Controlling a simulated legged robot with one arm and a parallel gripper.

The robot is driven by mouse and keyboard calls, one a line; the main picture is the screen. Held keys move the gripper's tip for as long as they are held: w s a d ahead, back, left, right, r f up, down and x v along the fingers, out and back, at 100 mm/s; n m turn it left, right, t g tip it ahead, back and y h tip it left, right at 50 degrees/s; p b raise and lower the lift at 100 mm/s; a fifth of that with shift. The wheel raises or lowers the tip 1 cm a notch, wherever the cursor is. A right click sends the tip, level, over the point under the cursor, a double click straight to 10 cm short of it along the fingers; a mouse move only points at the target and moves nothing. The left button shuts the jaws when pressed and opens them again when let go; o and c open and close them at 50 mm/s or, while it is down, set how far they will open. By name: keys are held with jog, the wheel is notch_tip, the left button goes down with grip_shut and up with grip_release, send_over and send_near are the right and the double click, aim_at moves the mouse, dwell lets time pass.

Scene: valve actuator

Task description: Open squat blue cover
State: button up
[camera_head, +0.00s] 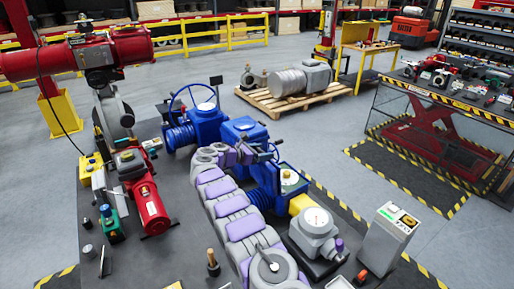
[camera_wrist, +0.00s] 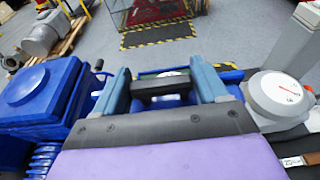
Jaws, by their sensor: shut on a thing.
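The squat blue cover (camera_head: 266,176) belongs to the blue actuator in the middle of the bench. It looks raised on edge beside a pale dial (camera_head: 290,177) with a green rim. My gripper (camera_head: 268,154) is just above it, at the end of my purple-padded arm. In the wrist view, the fingers of my gripper (camera_wrist: 163,84) are on either side of a dark bar-shaped handle (camera_wrist: 160,89), shut on it. Blue surface and part of the dial show behind the bar. The cover is mostly hidden by my gripper, so its exact tilt is unclear.
A boxy blue actuator (camera_head: 238,129) stands close to my gripper, with a blue handwheel valve (camera_head: 203,120) beyond. A grey gauge (camera_head: 316,220) and a grey control box (camera_head: 388,238) stand at right. Red actuators (camera_head: 148,203) are at left.

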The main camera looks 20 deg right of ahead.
jog(key=shift+w+d+r+p, duration=0.2)
jog(key=shift+d+r+p, duration=0.2)
jog(key=shift+d+p, duration=0.35)
jog(key=shift+w+d+f, duration=0.1)
jog(key=shift+d+f, duration=0.05)
jog(key=shift+d, duration=0.35)
